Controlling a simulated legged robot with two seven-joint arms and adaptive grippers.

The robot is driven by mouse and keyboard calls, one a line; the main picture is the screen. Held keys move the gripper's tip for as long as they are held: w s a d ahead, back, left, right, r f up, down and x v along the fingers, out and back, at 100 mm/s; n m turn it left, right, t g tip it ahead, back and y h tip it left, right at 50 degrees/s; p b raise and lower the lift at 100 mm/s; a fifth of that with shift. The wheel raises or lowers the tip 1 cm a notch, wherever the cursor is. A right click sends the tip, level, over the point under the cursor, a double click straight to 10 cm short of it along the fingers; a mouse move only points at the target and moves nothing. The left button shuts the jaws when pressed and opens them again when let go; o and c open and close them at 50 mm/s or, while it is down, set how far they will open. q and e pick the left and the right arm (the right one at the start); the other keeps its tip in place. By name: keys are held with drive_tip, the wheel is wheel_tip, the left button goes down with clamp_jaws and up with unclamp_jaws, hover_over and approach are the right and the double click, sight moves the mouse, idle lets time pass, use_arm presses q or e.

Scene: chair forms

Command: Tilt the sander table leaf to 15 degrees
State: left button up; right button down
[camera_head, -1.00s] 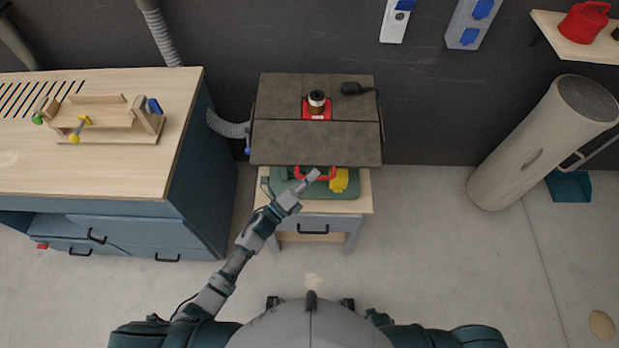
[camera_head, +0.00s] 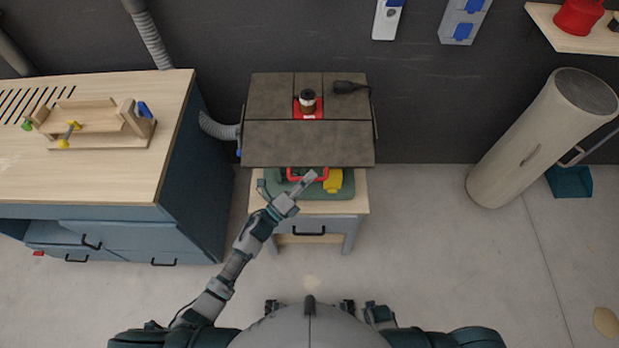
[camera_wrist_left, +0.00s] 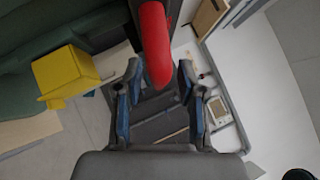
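The sander table (camera_head: 262,97) has a dark brown top with a spindle on a red insert. A red handle (camera_head: 293,174) shows just below the leaf's front edge. My left gripper (camera_head: 309,180) is at this handle, in front of the leaf. In the left wrist view its fingers (camera_wrist_left: 160,78) are apart, with the red handle (camera_wrist_left: 156,40) at and partly between the tips; contact is unclear. My right gripper is out of view.
A yellow part (camera_head: 333,180) on a green base is close right of the gripper, also in the wrist view (camera_wrist_left: 65,75). A workbench (camera_head: 120,175) stands left; a wooden cylinder (camera_head: 535,145) stands right. Floor (camera_head: 430,240) to the right is clear.

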use_arm(q)
drive_tip(key=v, duration=1.1)
drive_tip(key=shift+s+a+f, duration=0.2)
drive_tip(key=shift+s+f, duration=0.05)
drive_tip(key=shift+s, duration=0.05)
drive_tip(key=shift+a, duration=0.3)
drive_tip(key=s+a+f+n+g+y, duration=0.1)
drive_tip(key=a+f+n+y, duration=0.35)
drive_tip(key=f+n, duration=0.3)
drive_tip(key=s+a+f+n+g+y, duration=0.1)
drive_tip(key=a+f+n+y, duration=0.2)
drive_tip(key=f+n+y, duration=0.45)
drive_tip(key=s+a+f+n+g+y, duration=0.1)
drive_tip(key=a+f+n+y, duration=0.3)
drive_tip(key=f, duration=0.6)
drive_tip(key=s+f+n+g, duration=0.5)
drive_tip(key=s+f, duration=0.2)
drive_tip(key=s, duration=0.4)
drive_tip(key=s+a+f+n+g, duration=0.1)
drive_tip(key=s+f+n+g, duration=0.3)
drive_tip(key=s+f, duration=0.3)
drive_tip(key=s+n, duration=0.1)
drive_tip(key=s, duration=0.3)
drive_tip(key=shift+s+a+f+g, duration=0.2)
drive_tip(key=shift+s+f+g, duration=0.15)
drive_tip(key=shift+s+g, duration=0.05)
